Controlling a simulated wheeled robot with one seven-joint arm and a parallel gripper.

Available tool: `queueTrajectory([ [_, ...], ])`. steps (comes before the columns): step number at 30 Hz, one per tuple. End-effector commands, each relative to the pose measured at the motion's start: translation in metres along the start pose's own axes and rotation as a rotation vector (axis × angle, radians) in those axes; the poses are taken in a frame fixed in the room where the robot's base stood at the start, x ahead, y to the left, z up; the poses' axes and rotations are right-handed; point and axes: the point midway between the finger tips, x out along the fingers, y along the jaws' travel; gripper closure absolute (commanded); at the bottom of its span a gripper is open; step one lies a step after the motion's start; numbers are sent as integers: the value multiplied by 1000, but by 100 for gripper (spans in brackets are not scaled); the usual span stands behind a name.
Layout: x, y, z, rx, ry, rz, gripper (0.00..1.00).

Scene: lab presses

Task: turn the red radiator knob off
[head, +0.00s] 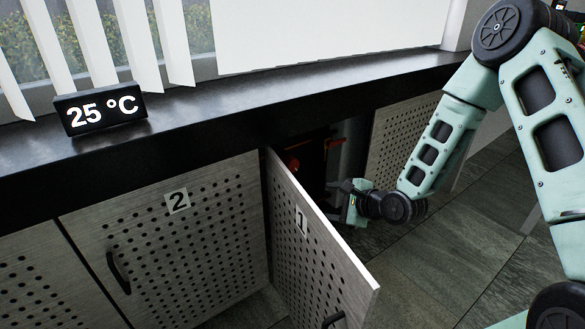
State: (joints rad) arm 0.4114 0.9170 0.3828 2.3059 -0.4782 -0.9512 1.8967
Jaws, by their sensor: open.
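A red knob (293,166) shows dimly inside the dark cabinet opening, just behind the top edge of the open door marked 1 (310,240). Part of it is hidden by that door. My gripper (338,188) is at the mouth of the opening, to the right of the knob and apart from it. Its jaws are open and hold nothing that I can see. My arm reaches in from the right, on the far side of the open door.
A closed perforated door marked 2 (175,240) is on the left. The black counter (215,110) runs above, with a display (101,109) reading 25 °C. An orange-red pipe (331,146) and a grey cylinder (349,150) are inside the cabinet. Tiled floor (440,240) is clear at right.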

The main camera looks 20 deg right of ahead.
Motion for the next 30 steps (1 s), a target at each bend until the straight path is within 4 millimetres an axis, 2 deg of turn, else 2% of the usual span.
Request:
queueTrajectory([
  [3, 14, 0, 1, 386, -135, -131, 36],
  [6, 16, -6, 1, 656, -251, -221, 36],
  [10, 15, -13, 0, 888, -365, -292, 36],
  [13, 14, -17, 0, 970, -411, -316, 36],
  [17, 20, -20, 1, 990, -426, -322, 36],
  [23, 49, -34, 7, 983, -425, -321, 36],
  [30, 94, -56, 18, 984, -424, -321, 36],
])
